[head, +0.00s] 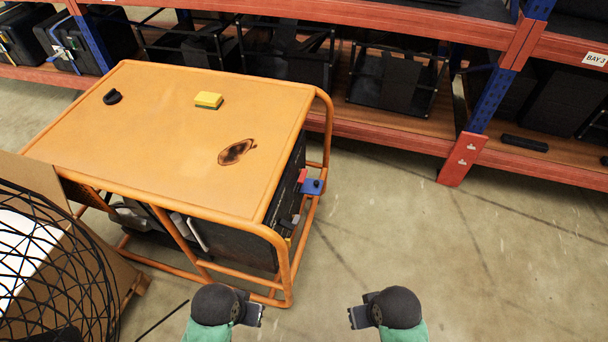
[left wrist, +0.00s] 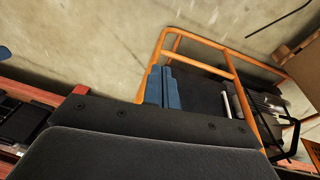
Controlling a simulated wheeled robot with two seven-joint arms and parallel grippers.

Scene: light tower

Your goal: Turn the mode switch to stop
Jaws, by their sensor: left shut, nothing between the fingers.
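The orange-framed generator (head: 165,125) stands left of centre in the head view. Its dark panel side faces right and is seen at a steep angle. A blue part (head: 312,187) and a small red part (head: 302,175) stick out from that side; I cannot tell which part is the mode switch or how it is set. My left gripper (head: 254,314) is shut and empty, in front of the generator's near right corner and apart from it. My right gripper (head: 358,316) is further right over bare floor; its fingers are too small to judge. The generator's frame also shows in the left wrist view (left wrist: 232,70).
A yellow-green sponge (head: 208,100), a dark burn mark (head: 237,152) and a small black object (head: 112,97) are on the generator's top. A black wire cage (head: 60,270) and cardboard stand at left. Shelving (head: 480,130) runs along the back. Floor at right is clear.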

